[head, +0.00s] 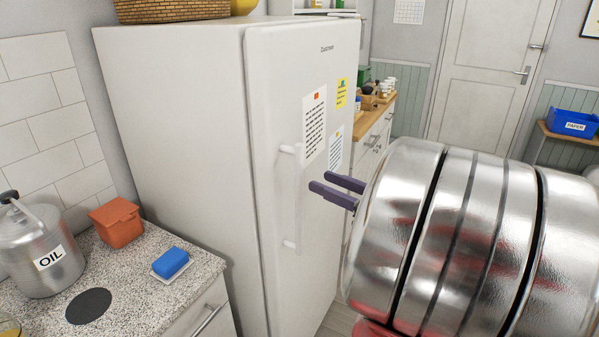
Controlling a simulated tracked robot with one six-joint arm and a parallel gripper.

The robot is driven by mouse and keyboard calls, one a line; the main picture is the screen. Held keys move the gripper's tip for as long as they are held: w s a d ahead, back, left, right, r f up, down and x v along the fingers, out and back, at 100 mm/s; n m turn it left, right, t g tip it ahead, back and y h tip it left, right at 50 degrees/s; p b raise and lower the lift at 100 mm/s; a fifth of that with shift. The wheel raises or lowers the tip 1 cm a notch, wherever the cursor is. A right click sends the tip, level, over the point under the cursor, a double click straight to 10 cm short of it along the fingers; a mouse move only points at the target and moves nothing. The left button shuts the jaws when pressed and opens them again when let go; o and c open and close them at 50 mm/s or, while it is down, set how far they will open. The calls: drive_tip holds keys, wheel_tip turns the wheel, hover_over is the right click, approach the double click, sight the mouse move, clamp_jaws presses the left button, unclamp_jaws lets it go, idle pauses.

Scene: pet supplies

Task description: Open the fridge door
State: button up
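The white fridge (190,130) stands in the middle of the head view, with its door (325,75) facing right. The door appears shut. A white vertical bar handle (297,200) is fixed to the door by two short mounts. My gripper (318,190) shows two dark purple fingers, one above the other in the picture, with a gap between them. They point left towards the handle, and the tips appear just right of it. The gripper looks open and empty. I cannot tell the exact distance to the handle. My large silver arm hides the lower right of the scene.
A speckled counter (130,295) at left holds an oil can (40,250), an orange container (117,222) and a blue sponge (170,262) on a white dish. A wicker basket (170,10) sits on the fridge. A wooden-topped cabinet (375,115) stands beyond the fridge. A blue paper bin (572,123) is at right.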

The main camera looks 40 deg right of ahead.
sight(303, 173)
drive_tip(key=shift+w+a, duration=0.2)
drive_tip(key=shift+w, duration=1.25)
drive_tip(key=shift+w+a, duration=0.2)
drive_tip(key=shift+w, duration=1.2)
drive_tip(key=shift+w+a, duration=0.2)
drive_tip(key=shift+w, duration=1.25)
drive_tip(key=shift+c, duration=0.2)
clamp_jaws()
